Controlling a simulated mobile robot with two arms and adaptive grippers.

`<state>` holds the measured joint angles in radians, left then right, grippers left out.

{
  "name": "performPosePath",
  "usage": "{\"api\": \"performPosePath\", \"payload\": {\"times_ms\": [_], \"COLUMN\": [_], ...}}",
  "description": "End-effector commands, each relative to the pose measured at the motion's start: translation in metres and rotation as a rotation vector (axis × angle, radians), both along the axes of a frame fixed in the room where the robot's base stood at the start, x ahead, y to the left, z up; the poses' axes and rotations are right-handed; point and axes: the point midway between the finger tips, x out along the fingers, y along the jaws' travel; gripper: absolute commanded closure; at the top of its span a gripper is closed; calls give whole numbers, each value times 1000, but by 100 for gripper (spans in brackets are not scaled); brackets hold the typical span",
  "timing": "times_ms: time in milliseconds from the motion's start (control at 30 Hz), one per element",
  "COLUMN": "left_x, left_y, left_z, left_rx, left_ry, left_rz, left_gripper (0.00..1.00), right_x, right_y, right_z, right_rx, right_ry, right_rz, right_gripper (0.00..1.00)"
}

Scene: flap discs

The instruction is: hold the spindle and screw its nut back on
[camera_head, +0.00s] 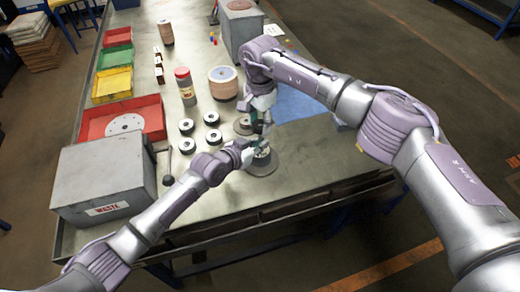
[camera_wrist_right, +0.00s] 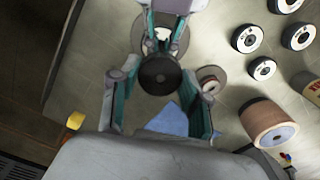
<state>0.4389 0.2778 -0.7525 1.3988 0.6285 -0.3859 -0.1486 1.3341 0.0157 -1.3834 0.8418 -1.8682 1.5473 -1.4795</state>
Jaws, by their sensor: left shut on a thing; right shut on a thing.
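The spindle stands on a round grey base (camera_head: 262,167) near the table's front edge; its shaft is mostly hidden by my grippers. My left gripper (camera_head: 249,153) is shut on the spindle from the left, low above the base; it also shows at the top of the right wrist view (camera_wrist_right: 164,40). My right gripper (camera_head: 262,125) comes from above, directly over the spindle. In the right wrist view a dark round nut (camera_wrist_right: 160,76) lies between its teal-padded fingers, in line with the spindle. I cannot tell whether the nut touches the thread.
Several black-and-white discs (camera_head: 212,118) stand left of the spindle, with a bottle (camera_head: 186,88) and a disc stack (camera_head: 223,84) behind. A grey waste box (camera_head: 104,178) and a red bin (camera_head: 88,128) are at left. A blue cloth (camera_head: 297,103) lies right.

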Motion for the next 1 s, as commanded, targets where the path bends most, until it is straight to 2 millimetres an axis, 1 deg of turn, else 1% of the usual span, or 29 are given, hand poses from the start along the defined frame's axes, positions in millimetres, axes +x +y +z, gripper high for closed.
{"api": "performPosePath", "payload": {"times_ms": [100,467,1000], "left_x": [0,0,0], "left_y": [1,0,0], "left_z": [-1,-1,-1], "left_rx": [1,1,1], "left_ry": [2,2,2], "left_rz": [0,0,0], "left_gripper": [100,100,100], "right_x": [0,0,1], "right_y": [0,0,0], "right_z": [0,-1,-2], "right_rx": [-1,-1,1], "right_ry": [-1,-1,-1], "right_rz": [-282,-1166,-2499], "right_gripper": [95,95,95]}}
